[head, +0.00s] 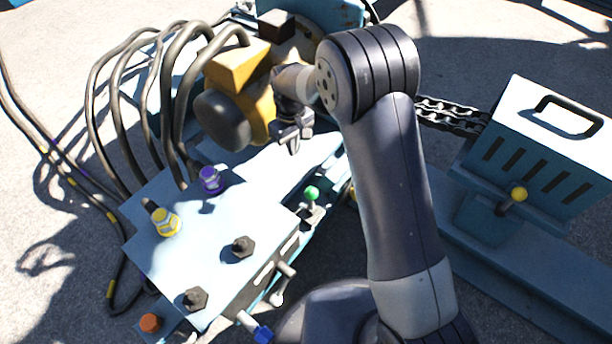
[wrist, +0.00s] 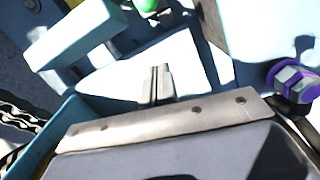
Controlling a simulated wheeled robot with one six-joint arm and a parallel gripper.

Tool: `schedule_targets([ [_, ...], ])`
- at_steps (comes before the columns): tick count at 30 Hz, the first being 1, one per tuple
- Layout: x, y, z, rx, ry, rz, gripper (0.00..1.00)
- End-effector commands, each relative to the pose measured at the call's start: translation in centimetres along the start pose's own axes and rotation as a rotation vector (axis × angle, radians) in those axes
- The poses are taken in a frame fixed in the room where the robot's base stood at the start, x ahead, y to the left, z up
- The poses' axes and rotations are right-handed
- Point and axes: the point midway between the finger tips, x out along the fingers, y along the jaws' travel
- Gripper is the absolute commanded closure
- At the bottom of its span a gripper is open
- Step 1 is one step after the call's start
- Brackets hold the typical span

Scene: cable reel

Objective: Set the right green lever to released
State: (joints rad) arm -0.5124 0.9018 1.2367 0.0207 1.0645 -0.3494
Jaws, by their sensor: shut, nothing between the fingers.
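A green round lever knob (head: 311,193) stands on a short grey stem at the edge of the light-blue machine, just left of my forearm in the head view. Only one green knob shows there, and I cannot tell whether it is the right one. My gripper (head: 294,147) is above and slightly left of it in the picture, apart from it, fingers together and empty. In the wrist view my closed fingertips (wrist: 157,75) point over a pale blue surface. A piece of green (wrist: 124,14) is cut off at the top edge there. The lever's lower part is partly hidden.
A light-blue block (head: 205,235) carries a purple fitting (head: 210,179), a yellow fitting (head: 165,222) and dark bolts. A yellow-and-black motor (head: 240,95) with thick hoses stands behind.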

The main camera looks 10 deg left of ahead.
Motion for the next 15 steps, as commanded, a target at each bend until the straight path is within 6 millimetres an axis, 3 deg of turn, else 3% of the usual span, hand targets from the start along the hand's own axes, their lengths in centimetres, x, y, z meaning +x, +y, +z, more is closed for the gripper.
schedule_targets([
  [8,0.2,0.0,0.0,0.0,0.0,0.0,1.0],
  [15,3.4,0.0,0.1,0.0,-0.004,-0.001,1.0],
])
